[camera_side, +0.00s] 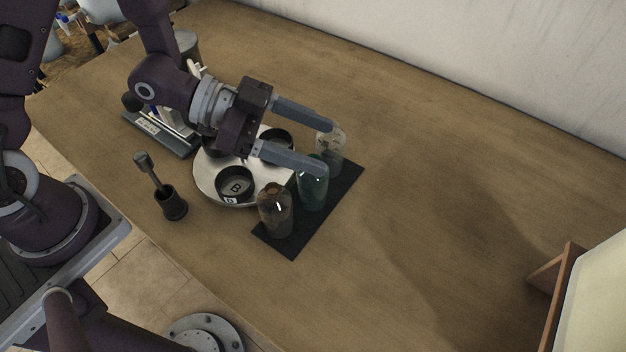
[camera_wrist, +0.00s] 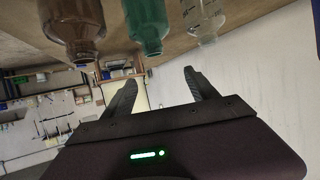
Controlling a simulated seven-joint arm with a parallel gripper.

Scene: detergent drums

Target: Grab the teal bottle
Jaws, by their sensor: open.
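The teal bottle (camera_side: 312,189) stands upright on a black mat (camera_side: 346,181), between a brown bottle (camera_side: 275,212) and a clear bottle (camera_side: 331,157). In the side view my gripper (camera_side: 328,147) is open, its fingers apart and reaching over the bottles. The nearer finger covers part of the teal bottle's top. The wrist view looks upside down and shows the teal bottle (camera_wrist: 146,25) at top centre, with the brown bottle (camera_wrist: 75,28) to its left and the clear bottle (camera_wrist: 203,18) to its right. The open fingers (camera_wrist: 160,80) show below them, with nothing held.
A round white tray (camera_side: 207,181) with dark round containers, one marked B (camera_side: 236,185), sits left of the mat. A black cup with a tool (camera_side: 172,203) stands further left. A wooden-edged object (camera_side: 560,295) is at lower right. The table right of the mat is clear.

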